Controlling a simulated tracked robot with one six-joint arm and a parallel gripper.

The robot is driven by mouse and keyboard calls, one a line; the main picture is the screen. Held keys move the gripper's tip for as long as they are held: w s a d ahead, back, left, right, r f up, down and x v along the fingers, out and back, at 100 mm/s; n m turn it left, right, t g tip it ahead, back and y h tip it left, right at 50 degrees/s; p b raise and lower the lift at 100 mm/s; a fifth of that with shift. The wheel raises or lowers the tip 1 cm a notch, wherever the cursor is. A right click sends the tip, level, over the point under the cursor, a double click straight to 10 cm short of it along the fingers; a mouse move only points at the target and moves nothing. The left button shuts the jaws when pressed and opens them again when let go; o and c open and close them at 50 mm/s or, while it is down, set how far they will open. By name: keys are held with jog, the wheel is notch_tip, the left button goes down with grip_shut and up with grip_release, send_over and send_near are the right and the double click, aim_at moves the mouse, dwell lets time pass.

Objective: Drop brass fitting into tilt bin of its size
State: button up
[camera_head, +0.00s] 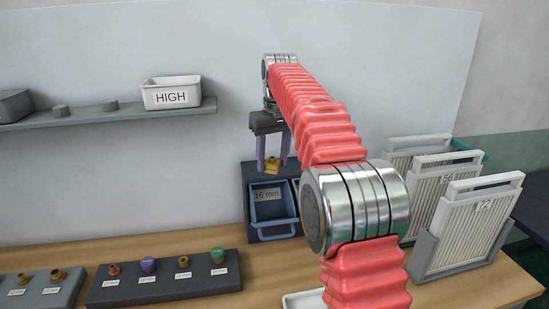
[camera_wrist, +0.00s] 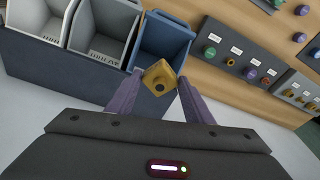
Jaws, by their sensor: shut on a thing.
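My gripper (camera_head: 272,162) is shut on the brass fitting (camera_head: 272,166), between its purple fingers. The fitting also shows in the wrist view (camera_wrist: 160,78), as a squarish brass piece with a dark hole. In the head view the gripper hangs just above the open blue tilt bin (camera_head: 270,233) labelled 16 mm. That blue bin is also in the wrist view (camera_wrist: 166,36), beyond the fitting. Two pale bins, one in the middle (camera_wrist: 98,32) and one at the left (camera_wrist: 38,20), stand beside it; their labels are hard to read. My arm hides most of them in the head view.
A dark fitting holder (camera_head: 165,289) with several labelled fittings lies on the bench, with another holder (camera_head: 40,292) to its left. A white HIGH box (camera_head: 171,93) sits on the wall shelf (camera_head: 120,116). Pale filter panels (camera_head: 470,225) stand at the right.

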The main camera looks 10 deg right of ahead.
aim_at(276, 165)
notch_tip(276, 165, down, 8)
jog(key=shift+f, duration=0.2)
dwell(0.8)
jog(key=o, duration=1.4)
jog(key=shift+f, duration=0.1)
jog(key=r, duration=0.4)
jog(key=s+r, duration=0.1)
jog(key=r, duration=0.4)
jog(key=s+r, duration=0.1)
jog(key=r, duration=0.3)
jog(key=shift+d+r, duration=0.3)
jog(key=shift+s, duration=0.15)
